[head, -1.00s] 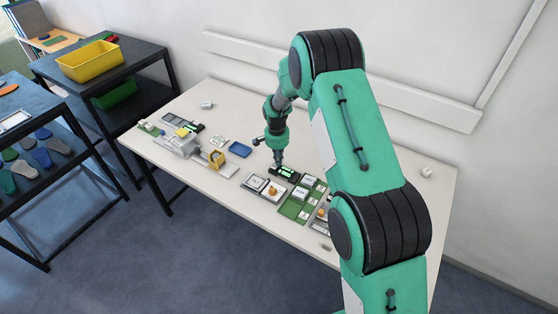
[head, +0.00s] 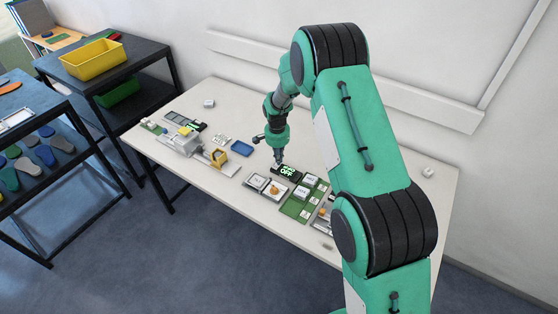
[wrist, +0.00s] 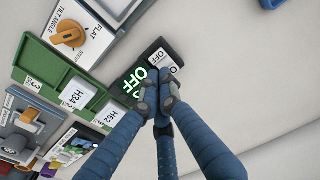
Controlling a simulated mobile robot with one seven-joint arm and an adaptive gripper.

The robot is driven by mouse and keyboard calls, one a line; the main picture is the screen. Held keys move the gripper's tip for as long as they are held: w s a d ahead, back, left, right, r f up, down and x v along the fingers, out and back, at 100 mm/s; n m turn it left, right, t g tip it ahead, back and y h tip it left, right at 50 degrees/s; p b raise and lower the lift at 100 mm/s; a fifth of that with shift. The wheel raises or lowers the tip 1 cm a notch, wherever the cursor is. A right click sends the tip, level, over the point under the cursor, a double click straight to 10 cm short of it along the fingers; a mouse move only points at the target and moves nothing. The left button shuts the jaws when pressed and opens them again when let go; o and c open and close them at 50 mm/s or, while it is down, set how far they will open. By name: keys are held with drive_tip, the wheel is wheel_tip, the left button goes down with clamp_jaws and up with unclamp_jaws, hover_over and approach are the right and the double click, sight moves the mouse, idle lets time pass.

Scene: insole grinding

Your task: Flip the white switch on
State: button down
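A small black box with a lit display (wrist: 137,82) sits on the table; the display reads "OFF" in bright green-white letters. The white switch (wrist: 163,62) is on the same box, marked "OFF" and "O", in the upper middle of the wrist view. In the head view the box (head: 286,171) lies just below my gripper (head: 279,160). My gripper's blue fingers (wrist: 158,100) are drawn together with nothing seen between them. Their dark tips are over the box's lower edge, close to the switch; I cannot tell whether they touch. The tips hide part of the box.
A panel with an orange knob (wrist: 69,34) marked "TILT ANGLE" and a green tray (wrist: 42,52) with white labelled blocks stand beside the box. A blue dish (head: 241,148) lies left of my gripper.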

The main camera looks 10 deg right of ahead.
wheel_tip(320, 180, up, 12)
drive_tip(key=s+a+p, duration=0.1)
drive_tip(key=shift+s+a+r+p, duration=0.15)
drive_tip(key=shift+s+a+p, duration=0.1)
drive_tip(key=shift+p, duration=0.1)
drive_tip(key=shift+w+d+t+h+b, duration=0.1)
drive_tip(key=shift+w+t+h+b, duration=0.2)
drive_tip(key=shift+b, duration=1.7)
drive_tip(key=shift+w+d+r+b, duration=0.15)
drive_tip(key=shift+r+b, duration=0.1)
drive_tip(key=shift+b, duration=0.75)
drive_tip(key=shift+f, duration=0.1)
drive_tip(key=b, duration=0.3)
approach(276, 168)
drive_tip(key=w+d+f, duration=0.1)
drive_tip(key=f, duration=0.1)
drive_tip(key=w+d+f, duration=0.1)
drive_tip(key=f, duration=0.1)
drive_tip(key=w+d+f, duration=0.1)
drive_tip(key=f, duration=0.1)
drive_tip(key=shift+f, duration=0.1)
drive_tip(key=shift+d+p, duration=0.15)
drive_tip(key=shift+p, duration=0.3)
